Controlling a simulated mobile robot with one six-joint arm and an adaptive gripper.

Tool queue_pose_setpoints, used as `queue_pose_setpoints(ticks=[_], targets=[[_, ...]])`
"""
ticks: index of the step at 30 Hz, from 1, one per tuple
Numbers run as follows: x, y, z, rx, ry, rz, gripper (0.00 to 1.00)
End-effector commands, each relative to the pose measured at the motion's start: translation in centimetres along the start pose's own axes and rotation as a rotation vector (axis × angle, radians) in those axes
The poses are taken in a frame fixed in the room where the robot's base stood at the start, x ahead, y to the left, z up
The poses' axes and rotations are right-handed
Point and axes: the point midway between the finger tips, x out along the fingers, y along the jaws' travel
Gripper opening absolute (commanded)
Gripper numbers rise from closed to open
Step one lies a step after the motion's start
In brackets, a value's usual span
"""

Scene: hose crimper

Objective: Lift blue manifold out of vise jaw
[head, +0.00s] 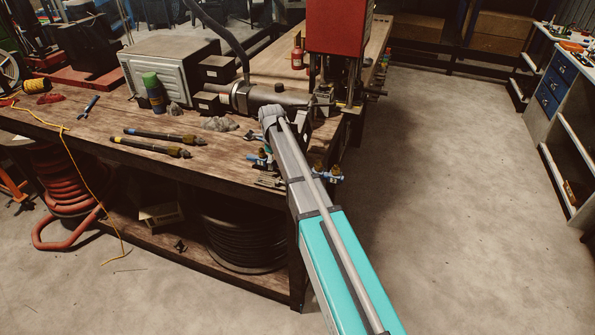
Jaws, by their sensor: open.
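A blue manifold (329,177) with brass-coloured fittings shows to the right of my arm, at the bench's front right corner. A smaller blue part (262,159) shows to the left of my arm; my arm hides what lies between, so I cannot tell if they are one piece. Grey metal (268,182) at the bench edge just below may be part of the vise; the jaw itself is not clear. My forearm reaches up across this corner and its grey joint ends above the blue parts. My gripper is hidden behind my arm.
Two dark hose ends (150,142) lie on the wooden bench (60,122). A grey cylinder (268,97) and a red-headed press (338,35) stand behind my wrist. Grey rags, a spray can (153,92) and a metal box (170,68) stand further left. The floor (450,200) to the right is clear.

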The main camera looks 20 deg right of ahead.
Motion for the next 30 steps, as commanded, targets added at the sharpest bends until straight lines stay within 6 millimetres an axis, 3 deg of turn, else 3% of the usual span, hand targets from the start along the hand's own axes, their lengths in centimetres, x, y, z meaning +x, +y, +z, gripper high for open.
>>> queue_pose_setpoints(ticks=[13, 25, 30], targets=[[-0.04, -0.02, -0.02, 0.000, 0.000, 0.000, 0.75], [-0.03, -0.05, -0.04, 0.001, 0.000, 0.000, 0.03], [-0.05, -0.07, -0.08, 0.001, 0.002, -0.001, 0.00]])
